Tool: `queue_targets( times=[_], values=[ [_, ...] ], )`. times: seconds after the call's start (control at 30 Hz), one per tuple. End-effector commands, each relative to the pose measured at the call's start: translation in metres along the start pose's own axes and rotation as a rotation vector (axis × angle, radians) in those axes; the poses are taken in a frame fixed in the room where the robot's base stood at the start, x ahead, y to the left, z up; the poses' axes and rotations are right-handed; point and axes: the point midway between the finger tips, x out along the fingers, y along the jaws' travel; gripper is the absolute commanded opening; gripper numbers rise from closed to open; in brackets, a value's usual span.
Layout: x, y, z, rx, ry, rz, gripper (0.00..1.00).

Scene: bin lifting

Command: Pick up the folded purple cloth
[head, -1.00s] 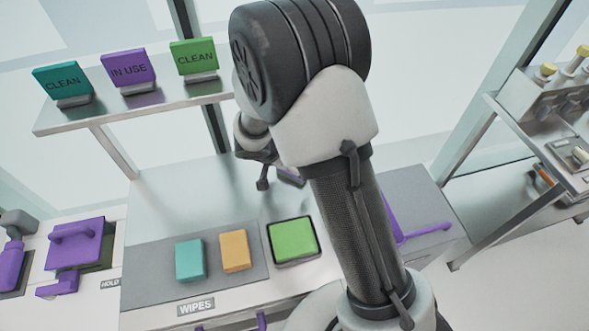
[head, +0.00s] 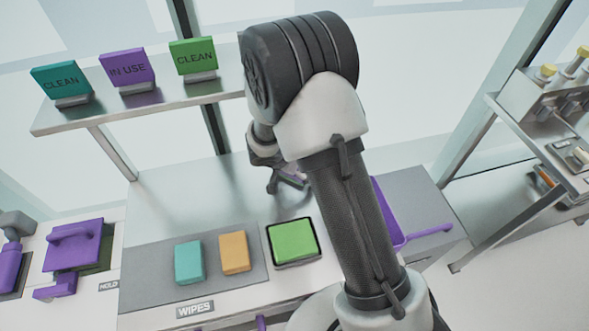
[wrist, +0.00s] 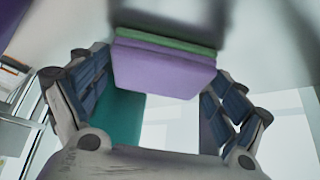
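The folded purple cloth (wrist: 163,70) shows in the wrist view as a flat purple block with a green band along its upper edge. It lies ahead of my gripper (wrist: 155,75), between the lines of its two spread fingers. A small gap seems to show at the left finger; contact at the right is unclear. In the head view my gripper (head: 284,182) is low over the rear of the bench, at a small purple and green piece (head: 294,179) partly hidden by the fingers and arm.
Teal (head: 189,262), orange (head: 234,253) and green (head: 293,240) blocks lie in front, by the WIPES label (head: 195,308). A shelf (head: 160,105) with signs stands at the back left. A purple dustpan-like tool (head: 425,231) is at right.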

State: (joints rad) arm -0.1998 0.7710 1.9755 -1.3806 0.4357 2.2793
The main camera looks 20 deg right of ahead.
Motion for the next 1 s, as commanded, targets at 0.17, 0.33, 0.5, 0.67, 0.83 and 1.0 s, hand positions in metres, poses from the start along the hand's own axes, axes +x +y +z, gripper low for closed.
queue_targets(
  times=[0.17, 0.33, 0.5, 0.67, 0.83, 1.0],
  values=[
    [0.0, 0.0, 0.0, 0.0, 0.0, 0.0, 0.73],
    [0.0, 0.0, 0.0, 0.0, 0.0, 0.0, 0.62],
    [0.0, 0.0, 0.0, 0.0, 0.0, 0.0, 0.57],
    [-0.003, 0.0, -0.002, 0.002, 0.001, 0.0, 0.57],
    [-0.014, 0.0, -0.009, 0.003, 0.001, -0.001, 0.57],
    [-0.035, -0.002, -0.02, 0.002, 0.002, -0.002, 0.57]
  ],
)
